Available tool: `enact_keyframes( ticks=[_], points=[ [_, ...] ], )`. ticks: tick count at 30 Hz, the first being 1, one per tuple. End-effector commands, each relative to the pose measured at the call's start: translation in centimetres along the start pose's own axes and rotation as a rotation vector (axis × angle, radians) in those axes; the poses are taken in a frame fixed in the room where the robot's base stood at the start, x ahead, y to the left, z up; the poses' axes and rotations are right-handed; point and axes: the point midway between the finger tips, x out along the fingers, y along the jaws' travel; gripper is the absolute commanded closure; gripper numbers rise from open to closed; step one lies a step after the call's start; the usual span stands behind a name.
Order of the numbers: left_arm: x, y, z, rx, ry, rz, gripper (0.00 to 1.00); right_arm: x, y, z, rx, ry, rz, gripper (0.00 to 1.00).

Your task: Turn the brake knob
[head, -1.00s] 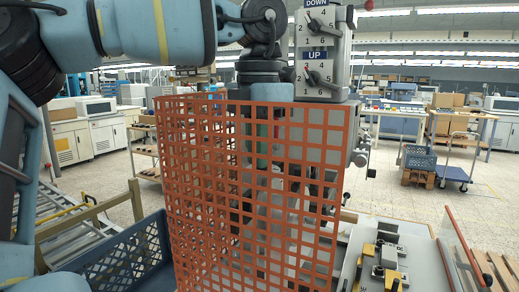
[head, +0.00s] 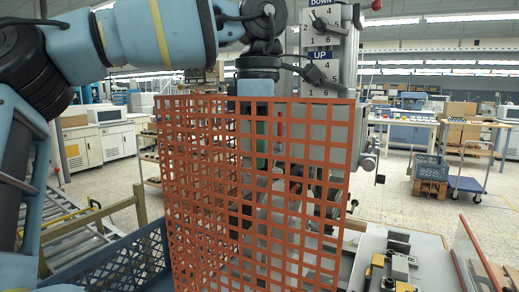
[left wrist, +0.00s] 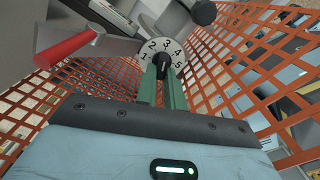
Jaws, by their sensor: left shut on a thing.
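The brake knob is a pale round dial (left wrist: 165,50) with numbers around its rim and a dark centre grip (left wrist: 160,66), seen at the top middle of the left wrist view. My left gripper's green fingers (left wrist: 162,76) are shut on the dark grip, hiding part of it. In the head view my left gripper (head: 262,150) points down behind the orange mesh guard (head: 231,190), which partly hides it. The knob cannot be made out there. My right gripper is in neither view.
The grey machine column (head: 345,70) carries dials marked DOWN and UP, beside my left wrist. A red-handled lever (left wrist: 68,48) is left of the knob in the wrist view. A blue crate (head: 128,262) stands at lower left. Parts lie on a grey bench (head: 425,262) at right.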

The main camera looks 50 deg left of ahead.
Motion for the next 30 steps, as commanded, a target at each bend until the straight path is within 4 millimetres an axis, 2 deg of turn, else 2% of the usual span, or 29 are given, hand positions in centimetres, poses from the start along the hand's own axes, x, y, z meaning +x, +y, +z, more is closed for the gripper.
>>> enact_keyframes(
  ticks=[17,18,23,30],
  points=[
    [-0.20,0.05,-0.01,0.039,-0.004,0.004,1.00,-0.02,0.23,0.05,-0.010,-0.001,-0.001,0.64],
    [-0.20,0.05,-0.01,0.039,-0.005,0.004,0.89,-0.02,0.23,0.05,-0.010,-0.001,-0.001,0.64],
    [-0.15,0.04,0.00,0.039,-0.003,0.003,0.68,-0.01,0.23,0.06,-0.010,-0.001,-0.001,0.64],
    [-0.08,0.04,0.00,0.039,-0.002,0.001,0.68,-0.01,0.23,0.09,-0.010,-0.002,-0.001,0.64]
  ],
)
